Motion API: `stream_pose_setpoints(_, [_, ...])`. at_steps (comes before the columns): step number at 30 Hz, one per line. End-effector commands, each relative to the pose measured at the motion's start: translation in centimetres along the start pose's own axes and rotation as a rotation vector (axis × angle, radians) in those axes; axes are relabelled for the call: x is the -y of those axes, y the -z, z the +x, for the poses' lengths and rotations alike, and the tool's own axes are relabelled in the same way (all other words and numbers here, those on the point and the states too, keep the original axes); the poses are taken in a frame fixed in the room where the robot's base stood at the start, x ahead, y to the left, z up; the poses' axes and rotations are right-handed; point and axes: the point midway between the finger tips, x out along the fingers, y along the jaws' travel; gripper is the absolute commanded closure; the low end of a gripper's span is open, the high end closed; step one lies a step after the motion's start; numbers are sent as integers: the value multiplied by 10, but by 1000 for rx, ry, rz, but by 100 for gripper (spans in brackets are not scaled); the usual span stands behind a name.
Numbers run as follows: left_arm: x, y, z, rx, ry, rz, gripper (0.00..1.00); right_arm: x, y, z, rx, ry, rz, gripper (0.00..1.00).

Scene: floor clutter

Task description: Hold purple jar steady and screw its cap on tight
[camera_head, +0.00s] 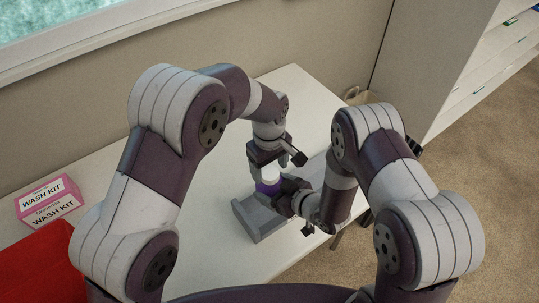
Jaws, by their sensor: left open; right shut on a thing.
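The purple jar (267,187) stands upright by a grey stand on the white table. A white cap (269,173) is on top of the jar; whether it is seated cannot be told. My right gripper (277,191) is shut on the purple jar from the right, hiding part of its side. My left gripper (271,164) points down from above, open, with its fingertips close to the cap. Whether they touch the cap is too small to tell.
The grey stand (252,222) lies under and around the jar. Pink wash kit boxes (48,199) and a red container (42,268) are at the left. The table (215,262) is bare in front. A white shelf unit (431,60) stands at the back right.

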Motion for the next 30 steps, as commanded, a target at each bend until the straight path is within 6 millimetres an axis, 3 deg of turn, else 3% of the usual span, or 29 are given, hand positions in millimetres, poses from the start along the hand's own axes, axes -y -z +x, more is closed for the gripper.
stream_pose_setpoints(6, [0, 0, 16, 0, 1, 0, 28, 0, 0, 0, -1, 0, 0, 100])
stream_pose_setpoints(14, [0, 0, 17, 0, 0, 0, 28, 0, 0, 0, 0, 0, 0, 100])
stream_pose_setpoints(19, [0, 0, 16, 0, 0, 0, 80, 0, 0, 0, -1, 0, 0, 100])
stream_pose_setpoints(20, [0, 0, 16, 0, 0, 0, 86, 0, 0, 0, -1, 0, 0, 100])
stream_pose_setpoints(26, [0, 0, 16, 0, 0, 9, 87, 0, 0, 0, 0, 0, 0, 100])
stream_pose_setpoints(30, [0, 0, 16, 0, -2, 233, 88, 0, 0, 0, 0, 0, 0, 100])
